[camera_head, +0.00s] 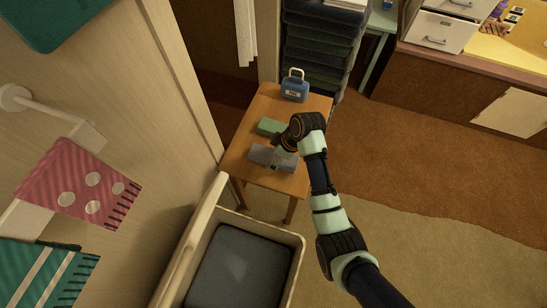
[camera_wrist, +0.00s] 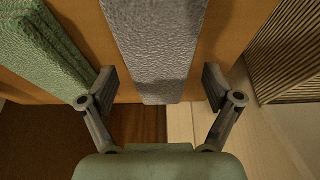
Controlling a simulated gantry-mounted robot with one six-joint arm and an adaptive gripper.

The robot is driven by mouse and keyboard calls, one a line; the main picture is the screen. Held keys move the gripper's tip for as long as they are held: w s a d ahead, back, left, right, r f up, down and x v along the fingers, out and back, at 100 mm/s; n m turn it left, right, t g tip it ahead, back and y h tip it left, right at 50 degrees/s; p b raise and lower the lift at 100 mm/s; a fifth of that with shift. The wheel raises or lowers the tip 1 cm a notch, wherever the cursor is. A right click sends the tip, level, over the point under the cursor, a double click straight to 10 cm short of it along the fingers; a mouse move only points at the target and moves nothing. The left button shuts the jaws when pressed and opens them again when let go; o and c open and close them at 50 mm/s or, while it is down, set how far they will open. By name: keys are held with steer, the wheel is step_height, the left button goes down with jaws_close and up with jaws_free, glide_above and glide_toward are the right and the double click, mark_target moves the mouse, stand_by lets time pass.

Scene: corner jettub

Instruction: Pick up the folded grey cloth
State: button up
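The folded grey cloth (camera_head: 262,155) lies on a small wooden table (camera_head: 238,152), near its front edge. In the wrist view the grey cloth (camera_wrist: 155,45) is a textured strip running up the picture between the fingers. My gripper (camera_wrist: 160,88) is open, with one finger on each side of the cloth and a visible gap to each. In the head view my gripper (camera_head: 277,160) is over the cloth and hides part of it. I cannot tell the exact height of the fingertips above the table.
A folded green cloth (camera_head: 269,127) lies beside the grey one, also at left in the wrist view (camera_wrist: 45,45). A blue box with a handle (camera_head: 295,88) stands at the table's back. A wall is left; a cream-framed chair or bin (camera_head: 296,240) stands in front.

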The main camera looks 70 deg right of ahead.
steer(key=c, duration=1.2)
steer(key=shift+c, duration=0.2)
steer(key=shift+r, duration=0.15)
step_height(320, 180, up, 20)
steer(key=p, duration=0.8)
steer(key=shift+p, duration=0.3)
